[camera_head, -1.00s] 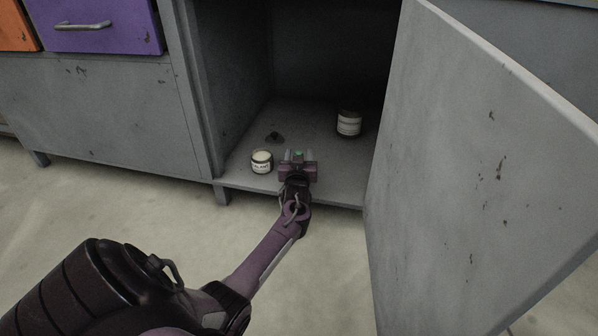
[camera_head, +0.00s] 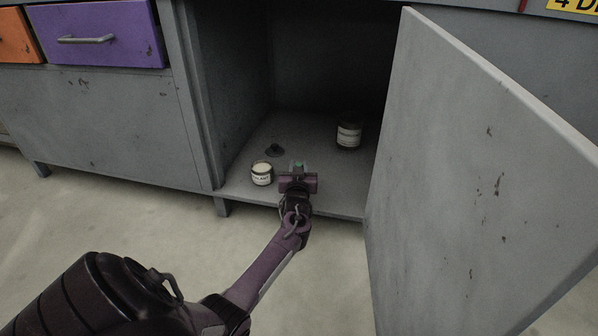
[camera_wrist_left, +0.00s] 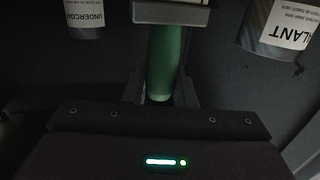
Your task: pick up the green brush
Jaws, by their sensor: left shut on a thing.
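The green brush (camera_wrist_left: 163,62) is between the fingers of my left gripper, and its green handle shows in the left wrist view. In the head view only a small green bit of the brush (camera_head: 298,166) shows between the fingers. My left gripper (camera_head: 298,168) is shut on the brush at the front of the open cabinet's floor. I cannot tell whether the brush still touches the cabinet floor. My right gripper is not in view.
A labelled jar (camera_head: 262,174) stands just left of my gripper, and another jar (camera_head: 348,135) stands farther back right. A small dark object (camera_head: 274,150) lies behind the left jar. The open grey door (camera_head: 480,180) bounds the right side.

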